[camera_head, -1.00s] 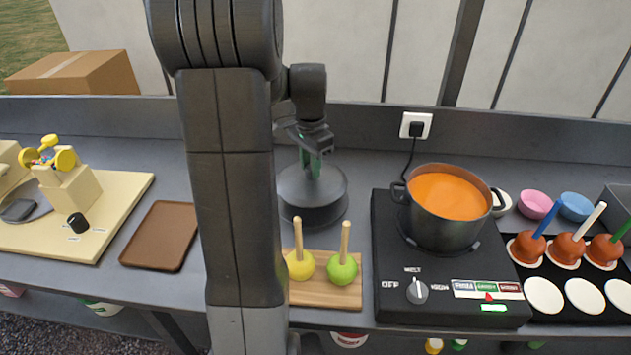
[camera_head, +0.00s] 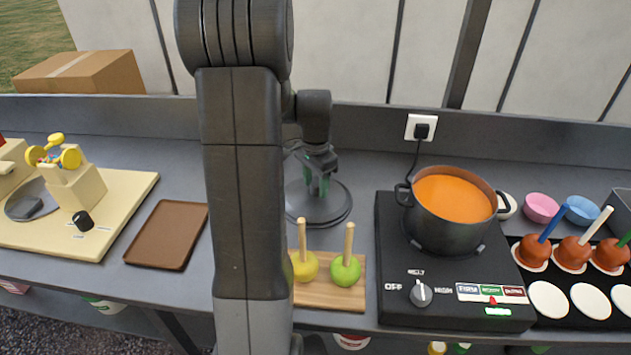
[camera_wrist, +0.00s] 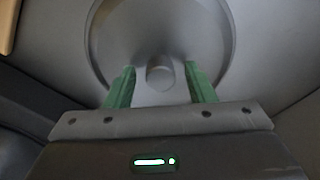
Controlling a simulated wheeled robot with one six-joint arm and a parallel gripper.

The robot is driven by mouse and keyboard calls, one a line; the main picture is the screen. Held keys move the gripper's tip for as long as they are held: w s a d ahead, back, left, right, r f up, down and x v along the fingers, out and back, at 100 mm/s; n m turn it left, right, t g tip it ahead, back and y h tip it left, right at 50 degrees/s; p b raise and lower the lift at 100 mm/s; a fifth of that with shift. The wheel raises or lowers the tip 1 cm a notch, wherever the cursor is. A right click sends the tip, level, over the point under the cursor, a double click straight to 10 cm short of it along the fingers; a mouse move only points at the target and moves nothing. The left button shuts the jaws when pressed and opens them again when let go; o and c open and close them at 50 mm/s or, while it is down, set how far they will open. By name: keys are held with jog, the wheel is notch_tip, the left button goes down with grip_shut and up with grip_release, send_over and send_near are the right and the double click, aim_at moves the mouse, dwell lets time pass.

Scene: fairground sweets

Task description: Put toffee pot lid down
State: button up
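The grey toffee pot lid (camera_head: 318,209) lies flat on the counter behind the apple board, left of the hotplate. My gripper (camera_head: 319,188) is just above its middle. In the wrist view the green fingers of my gripper (camera_wrist: 160,72) stand open on either side of the lid's round knob (camera_wrist: 160,77), with a gap on each side. The lid's disc (camera_wrist: 208,35) also fills the top of that view. The dark toffee pot (camera_head: 449,233) stands uncovered on the hotplate, full of orange toffee (camera_head: 453,198).
A wooden board (camera_head: 330,296) with a yellow and a green apple on sticks is in front of the lid. The black hotplate (camera_head: 385,260) is to the right. A brown tray (camera_head: 167,235) is to the left. Coated apples stand far right.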

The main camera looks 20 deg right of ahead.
aim_at(316, 184)
notch_tip(316, 184, up, 12)
jog(key=shift+r, duration=0.2)
dwell(0.4)
jog(key=shift+f, duration=0.1)
notch_tip(316, 184, down, 13)
jog(key=shift+r, duration=0.2)
notch_tip(316, 184, up, 3)
jog(key=shift+f, duration=0.1)
jog(key=shift+r, duration=0.7)
jog(key=shift+f, duration=0.1)
